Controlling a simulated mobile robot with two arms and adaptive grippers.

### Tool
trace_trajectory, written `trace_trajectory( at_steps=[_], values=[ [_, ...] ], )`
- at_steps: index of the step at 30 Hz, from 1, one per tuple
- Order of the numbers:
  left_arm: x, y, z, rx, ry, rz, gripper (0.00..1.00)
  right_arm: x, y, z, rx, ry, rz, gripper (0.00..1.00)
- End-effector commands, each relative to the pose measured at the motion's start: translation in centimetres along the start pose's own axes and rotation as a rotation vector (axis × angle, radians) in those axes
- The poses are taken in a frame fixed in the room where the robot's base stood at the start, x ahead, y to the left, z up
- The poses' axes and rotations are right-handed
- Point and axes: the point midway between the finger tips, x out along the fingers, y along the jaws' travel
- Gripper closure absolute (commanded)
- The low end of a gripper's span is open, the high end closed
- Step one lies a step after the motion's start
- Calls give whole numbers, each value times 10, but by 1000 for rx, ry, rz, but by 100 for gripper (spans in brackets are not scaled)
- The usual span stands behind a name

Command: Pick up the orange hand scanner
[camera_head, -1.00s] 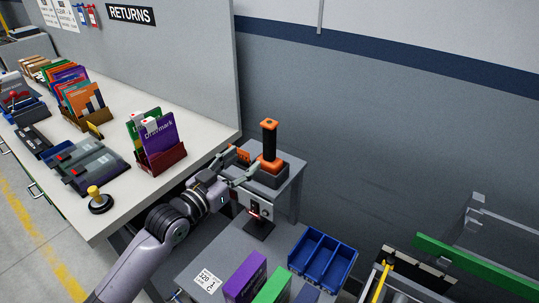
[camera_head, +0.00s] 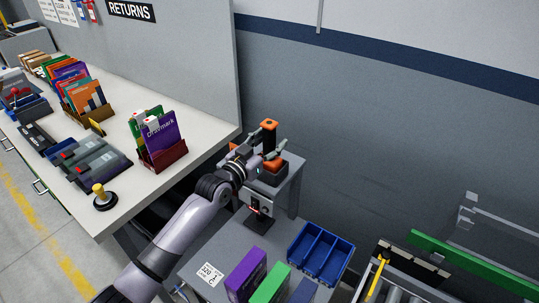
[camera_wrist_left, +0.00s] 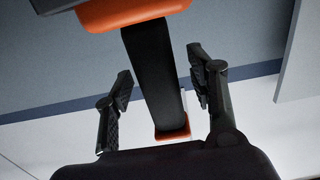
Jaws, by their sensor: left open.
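The orange hand scanner (camera_head: 269,125) stands upright in a dark cradle on a small grey raised stand. It has an orange top, a black handle and an orange base. My left gripper (camera_head: 271,146) is at the handle's height, with its fingers open around it. In the left wrist view the black handle (camera_wrist_left: 156,75) runs between the two open fingers of my left gripper (camera_wrist_left: 163,90), with gaps visible on both sides. Part of the handle is hidden by the gripper in the head view. My right gripper is not in view.
The grey stand (camera_head: 286,195) sits beside the white bench (camera_head: 120,205) and its grey partition. A blue divided bin (camera_head: 320,255), a purple box (camera_head: 245,275) and a green box (camera_head: 271,286) are in front. A grey wall is behind.

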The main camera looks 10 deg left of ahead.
Motion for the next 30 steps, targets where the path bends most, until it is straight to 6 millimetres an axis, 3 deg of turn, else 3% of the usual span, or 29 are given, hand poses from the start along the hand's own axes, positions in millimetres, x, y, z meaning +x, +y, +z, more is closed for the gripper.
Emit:
trace_trajectory(
  at_steps=[5,27,30],
  values=[
    [0,0,0,0,0,0,49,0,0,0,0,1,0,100],
    [-1,0,0,0,0,0,98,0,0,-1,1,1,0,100],
    [-1,0,0,0,0,0,100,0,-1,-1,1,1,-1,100]
  ],
)
